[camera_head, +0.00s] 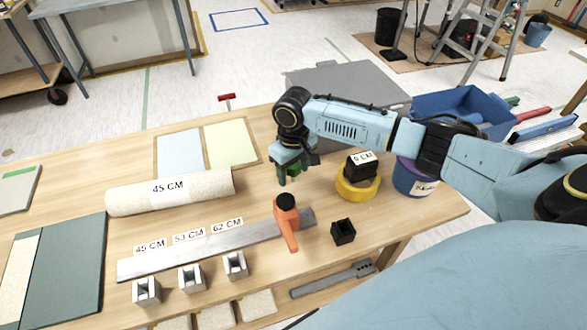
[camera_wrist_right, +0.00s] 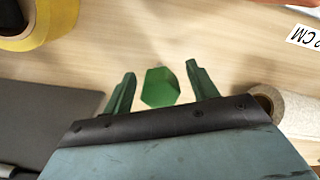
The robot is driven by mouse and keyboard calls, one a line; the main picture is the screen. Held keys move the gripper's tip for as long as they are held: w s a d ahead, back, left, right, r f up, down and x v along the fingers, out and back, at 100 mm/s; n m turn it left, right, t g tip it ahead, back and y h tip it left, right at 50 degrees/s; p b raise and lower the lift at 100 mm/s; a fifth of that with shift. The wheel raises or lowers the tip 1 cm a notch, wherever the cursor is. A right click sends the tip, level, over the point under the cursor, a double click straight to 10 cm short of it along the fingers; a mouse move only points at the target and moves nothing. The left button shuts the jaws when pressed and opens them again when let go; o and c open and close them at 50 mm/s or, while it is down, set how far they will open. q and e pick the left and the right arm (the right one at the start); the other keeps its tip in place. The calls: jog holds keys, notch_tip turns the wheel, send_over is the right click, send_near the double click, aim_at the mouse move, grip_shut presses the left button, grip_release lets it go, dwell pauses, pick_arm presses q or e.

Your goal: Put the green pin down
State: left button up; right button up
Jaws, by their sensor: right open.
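In the head view my right gripper (camera_head: 289,173) points down over the wooden table (camera_head: 330,205). There the pin cannot be told apart from the green fingers. Whether the pin stands or lies is unclear. My left gripper is out of view.
A wallpaper roll (camera_head: 170,191) lies left of the gripper. An orange tool (camera_head: 287,225) rests in front, near the metal ruler (camera_head: 210,247). Bare wood surrounds the gripper.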

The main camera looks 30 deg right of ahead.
jog(key=shift+r, duration=0.15)
notch_tip(320, 180, up, 6)
jog(key=shift+r+p, duration=0.15)
jog(key=shift+p, duration=0.65)
notch_tip(320, 180, up, 5)
jog(key=shift+r+p, duration=0.1)
jog(key=shift+p, duration=0.4)
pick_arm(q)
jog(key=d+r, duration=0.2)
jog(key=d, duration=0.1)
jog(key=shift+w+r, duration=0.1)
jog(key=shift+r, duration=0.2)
pick_arm(e)
jog(key=shift+r, duration=0.3)
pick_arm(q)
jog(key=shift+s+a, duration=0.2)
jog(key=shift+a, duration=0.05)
